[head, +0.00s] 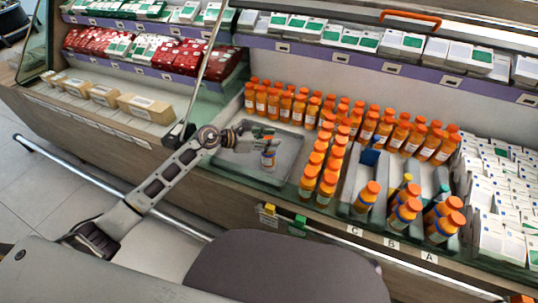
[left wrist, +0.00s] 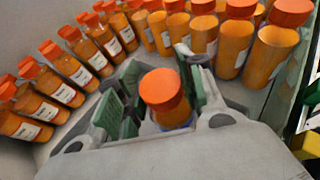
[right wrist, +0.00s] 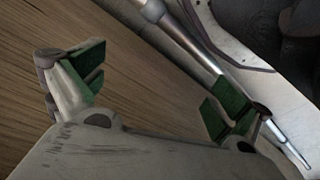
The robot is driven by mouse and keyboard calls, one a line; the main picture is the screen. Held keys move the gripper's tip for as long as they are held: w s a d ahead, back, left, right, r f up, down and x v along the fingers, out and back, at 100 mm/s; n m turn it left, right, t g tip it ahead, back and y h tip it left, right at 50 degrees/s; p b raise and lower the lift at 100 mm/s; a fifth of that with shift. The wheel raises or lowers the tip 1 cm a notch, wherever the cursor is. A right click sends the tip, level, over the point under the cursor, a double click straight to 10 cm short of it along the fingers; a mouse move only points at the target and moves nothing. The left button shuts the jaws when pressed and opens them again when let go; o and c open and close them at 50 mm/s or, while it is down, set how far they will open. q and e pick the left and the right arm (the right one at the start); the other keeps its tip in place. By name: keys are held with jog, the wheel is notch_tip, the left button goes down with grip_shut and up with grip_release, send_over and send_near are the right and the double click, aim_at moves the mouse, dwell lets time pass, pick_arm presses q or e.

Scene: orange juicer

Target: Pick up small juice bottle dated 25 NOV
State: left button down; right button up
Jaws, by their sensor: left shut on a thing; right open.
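My left gripper (head: 262,142) is over the grey tray (head: 240,166) in the head view and is shut on a small bottle. In the left wrist view, this bottle (left wrist: 162,95) shows its orange cap between the green-padded fingers of the left gripper (left wrist: 150,82).
Bins with bottles, marked C, B and A (head: 392,244), stand at the right, with white boxes (head: 497,190) beyond them. A shelf (head: 335,48) of boxes hangs behind. A metal rail (head: 180,222) runs along the counter front.

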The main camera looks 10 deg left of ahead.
pick_arm(q)
jog(key=shift+s+a+f, duration=0.1)
jog(key=shift+s+f, duration=0.05)
jog(key=shift+f, duration=0.35)
jog(key=shift+r, duration=0.6)
notch_tip(320, 180, up, 9)
jog(key=shift+r+p, duration=0.2)
jog(key=shift+p, duration=0.8)
pick_arm(e)
notch_tip(320, 180, down, 6)
jog(key=d, duration=0.1)
jog(key=shift+s+d+f, duration=0.15)
jog(key=shift+s+f, duration=0.05)
jog(key=shift+s, duration=0.05)
pick_arm(q)
jog(key=shift+r, duration=0.1)
pick_arm(e)
jog(key=shift+w, duration=0.1)
